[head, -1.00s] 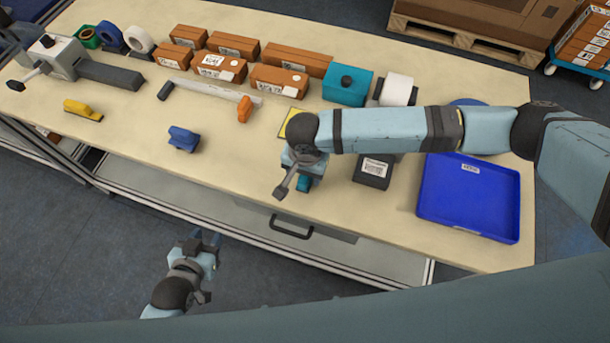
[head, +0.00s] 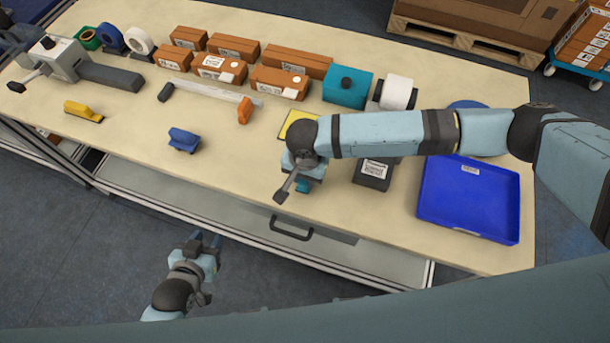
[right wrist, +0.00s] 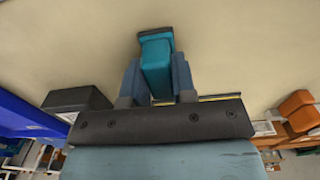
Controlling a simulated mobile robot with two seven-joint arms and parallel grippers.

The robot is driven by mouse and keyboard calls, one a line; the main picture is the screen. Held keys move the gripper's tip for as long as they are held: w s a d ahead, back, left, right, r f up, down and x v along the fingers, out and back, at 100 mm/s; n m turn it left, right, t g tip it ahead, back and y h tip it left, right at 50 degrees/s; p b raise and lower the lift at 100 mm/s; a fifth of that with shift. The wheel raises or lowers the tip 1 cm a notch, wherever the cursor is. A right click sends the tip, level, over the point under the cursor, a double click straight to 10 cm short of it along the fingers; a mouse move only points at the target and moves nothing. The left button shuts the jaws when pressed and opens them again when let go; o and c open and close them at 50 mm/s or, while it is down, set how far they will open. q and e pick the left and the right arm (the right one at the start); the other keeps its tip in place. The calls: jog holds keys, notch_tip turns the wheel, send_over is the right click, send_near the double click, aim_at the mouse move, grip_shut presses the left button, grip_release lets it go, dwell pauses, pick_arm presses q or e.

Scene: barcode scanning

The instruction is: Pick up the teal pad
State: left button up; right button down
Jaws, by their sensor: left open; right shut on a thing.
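The teal pad (right wrist: 156,48), a teal block with a dark strip at its far end, sits between the two blue fingers of my right gripper (right wrist: 157,78) in the right wrist view. The fingers touch it on both sides. In the head view my right gripper (head: 302,182) is over the front part of the table, and only a small bit of the teal pad (head: 302,187) shows under it. I cannot tell whether the pad touches the tabletop. My left gripper (head: 205,239) is open and empty, in front of the table's front edge.
A yellow pad (head: 84,111) and a blue pad (head: 184,140) lie to the left. A yellow-edged square (head: 299,122) is behind my right gripper. A dark label-bearing block (head: 372,175) and a blue tray (head: 468,205) stand to the right. Brown boxes (head: 291,60) line the back.

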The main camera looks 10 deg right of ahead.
notch_tip(320, 180, up, 20)
jog(key=b, duration=0.1)
jog(key=shift+f, duration=0.15)
dwell(0.3)
jog(key=c, duration=1.5)
grip_release()
jog(key=shift+c, duration=0.2)
grip_shut()
